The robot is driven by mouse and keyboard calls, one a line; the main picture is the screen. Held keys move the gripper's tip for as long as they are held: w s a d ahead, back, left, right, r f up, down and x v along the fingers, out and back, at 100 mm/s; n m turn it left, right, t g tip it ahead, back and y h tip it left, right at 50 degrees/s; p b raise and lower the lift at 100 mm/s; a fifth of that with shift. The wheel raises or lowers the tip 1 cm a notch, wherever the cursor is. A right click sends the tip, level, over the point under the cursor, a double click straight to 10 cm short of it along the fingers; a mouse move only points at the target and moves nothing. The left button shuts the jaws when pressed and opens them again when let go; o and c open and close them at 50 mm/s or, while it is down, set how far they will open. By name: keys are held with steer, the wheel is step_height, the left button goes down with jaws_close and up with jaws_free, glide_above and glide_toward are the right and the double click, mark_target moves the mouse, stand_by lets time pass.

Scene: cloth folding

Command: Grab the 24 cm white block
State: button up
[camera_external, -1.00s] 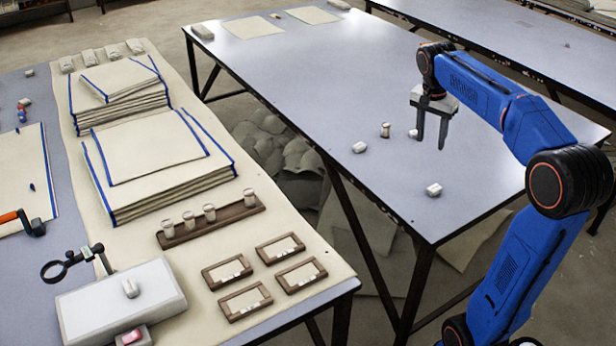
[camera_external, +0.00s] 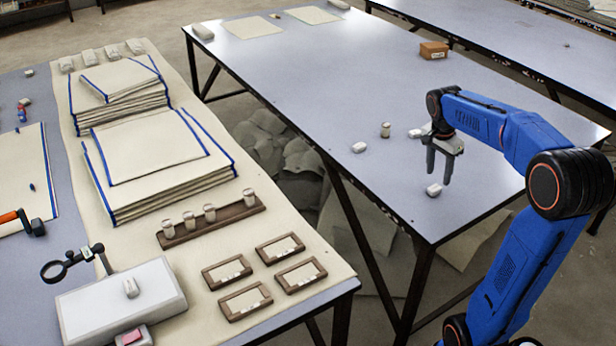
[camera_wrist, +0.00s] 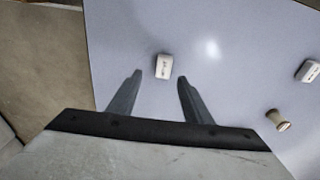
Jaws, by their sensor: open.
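Small white blocks lie on the grey-blue table (camera_external: 330,75). One white block (camera_external: 434,190) is near the front edge, just below my gripper (camera_external: 439,175) in the external view. Another (camera_external: 359,147) is farther left, and a third (camera_external: 415,133) sits behind my gripper, partly hidden. My gripper is open and empty above the table. In the wrist view a white block (camera_wrist: 163,66) with dark marks lies beyond the fingertips, roughly centred between them. Another white block (camera_wrist: 307,70) is at the right edge. The marks are too small to read.
A tan spool-like piece (camera_external: 385,130) stands near the blocks; a similar piece (camera_wrist: 284,125) shows in the wrist view. A brown box (camera_external: 434,50) sits farther back. The left table holds folded cloths (camera_external: 150,147) and frames. Much of the middle table is clear.

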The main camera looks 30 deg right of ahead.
mark_target(435, 188)
steer(key=shift+w+d+f, duration=0.1)
steer(key=shift+w+f, duration=0.05)
steer(key=shift+f, duration=0.85)
steer(key=shift+w+d+f, duration=0.1)
steer(key=shift+f, duration=0.95)
steer(key=shift+w+d+f, duration=0.1)
steer(key=shift+w+f, duration=0.05)
steer(key=shift+f, duration=0.85)
steer(key=shift+c, duration=0.3)
steer(key=c, duration=1.1)
